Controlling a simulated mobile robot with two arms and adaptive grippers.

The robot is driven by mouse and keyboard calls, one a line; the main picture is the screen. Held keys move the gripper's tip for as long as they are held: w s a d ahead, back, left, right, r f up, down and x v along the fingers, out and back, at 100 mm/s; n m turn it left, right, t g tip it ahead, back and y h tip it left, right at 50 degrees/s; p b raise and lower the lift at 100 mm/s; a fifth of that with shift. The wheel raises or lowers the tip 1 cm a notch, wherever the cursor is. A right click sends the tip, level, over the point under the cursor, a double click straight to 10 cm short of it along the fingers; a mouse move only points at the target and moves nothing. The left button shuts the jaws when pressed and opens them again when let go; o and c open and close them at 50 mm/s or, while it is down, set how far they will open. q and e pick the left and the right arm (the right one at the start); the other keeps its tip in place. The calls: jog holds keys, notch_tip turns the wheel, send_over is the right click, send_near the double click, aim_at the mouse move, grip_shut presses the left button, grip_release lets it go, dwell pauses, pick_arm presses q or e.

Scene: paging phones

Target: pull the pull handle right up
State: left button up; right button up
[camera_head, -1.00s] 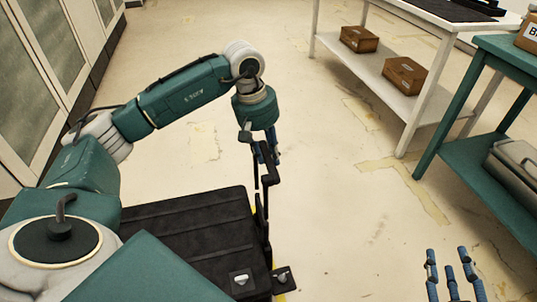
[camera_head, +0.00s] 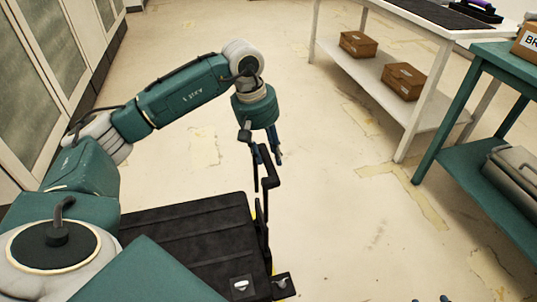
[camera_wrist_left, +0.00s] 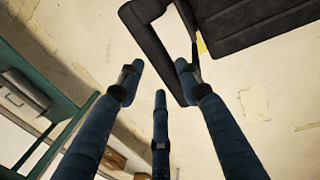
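A black wheeled case (camera_head: 190,235) lies near the front of my base, and its black pull handle (camera_head: 268,182) stands up at its right side. My left gripper (camera_head: 269,157) hangs over the top of this handle, its blue fingers spread. In the left wrist view the handle (camera_wrist_left: 160,50) runs between the spread fingers of the left gripper (camera_wrist_left: 158,83), with its end by the right finger. The fingers look open, not closed around it; contact is unclear. Only fingertips of my right gripper (camera_head: 432,299) show at the bottom edge.
A white table (camera_head: 405,110) with cardboard boxes (camera_head: 358,44) on its lower shelf stands at the back right. A green table (camera_head: 480,160) holding a grey case (camera_head: 515,168) is at the right. Cabinets line the left. The floor between is clear.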

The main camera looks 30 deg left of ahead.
pick_arm(q)
jog(key=shift+s+f, duration=0.1)
jog(key=shift+s, duration=0.05)
jog(key=v, duration=1.2)
jog(key=shift+d, duration=0.1)
